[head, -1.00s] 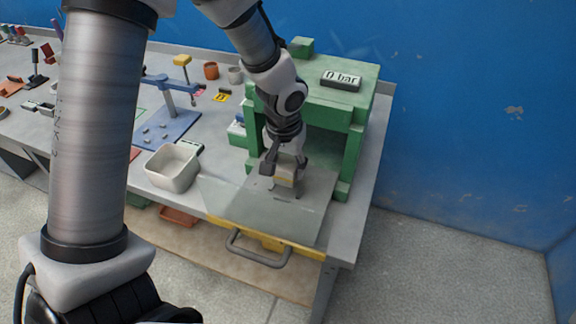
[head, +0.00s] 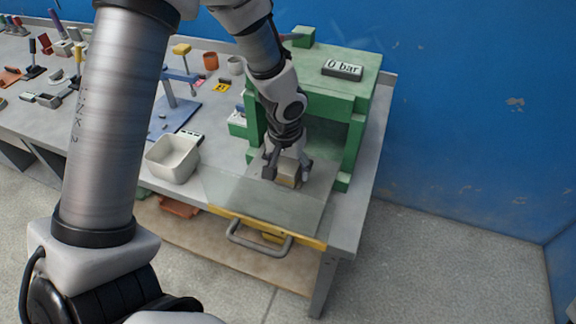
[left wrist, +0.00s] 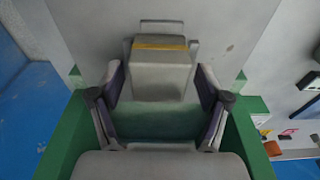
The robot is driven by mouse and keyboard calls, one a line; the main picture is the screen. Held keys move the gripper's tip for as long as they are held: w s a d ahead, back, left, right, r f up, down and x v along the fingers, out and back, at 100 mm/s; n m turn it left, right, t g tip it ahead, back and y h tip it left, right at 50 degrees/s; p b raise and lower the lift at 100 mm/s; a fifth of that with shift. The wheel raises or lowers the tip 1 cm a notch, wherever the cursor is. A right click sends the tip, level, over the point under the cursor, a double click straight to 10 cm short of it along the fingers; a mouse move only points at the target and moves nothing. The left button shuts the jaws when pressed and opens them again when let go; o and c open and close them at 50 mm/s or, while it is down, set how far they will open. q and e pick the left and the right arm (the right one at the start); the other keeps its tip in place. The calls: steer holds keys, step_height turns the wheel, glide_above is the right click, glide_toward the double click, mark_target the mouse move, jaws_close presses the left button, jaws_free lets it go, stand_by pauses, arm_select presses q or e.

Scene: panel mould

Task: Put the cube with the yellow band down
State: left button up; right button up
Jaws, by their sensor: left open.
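The cube with the yellow band (left wrist: 160,75) is grey, and its band shows across its far part in the left wrist view. It sits between the fingers of my left gripper (left wrist: 161,88), with gaps at both sides. In the head view the cube (head: 287,177) is a small pale block on the flat grey plate (head: 265,205) in front of the green press (head: 355,145). My left gripper (head: 287,170) is open around it from above. The cube's underside is hidden, and its band cannot be made out in the head view. My right gripper is not in view.
A "0 bar" display (head: 342,70) sits on the press. The plate's front has a yellow edge and a grey handle (head: 258,238). A pale bin (head: 172,160) stands left of the plate. Tools and small parts fill the bench farther left.

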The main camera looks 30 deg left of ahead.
mark_target(285, 169)
arm_select(q)
step_height(285, 169, up, 12)
steer(key=s+p, duration=0.1)
steer(key=shift+s+d+r, duration=0.15)
steer(key=shift+s, duration=0.05)
stand_by(0.3)
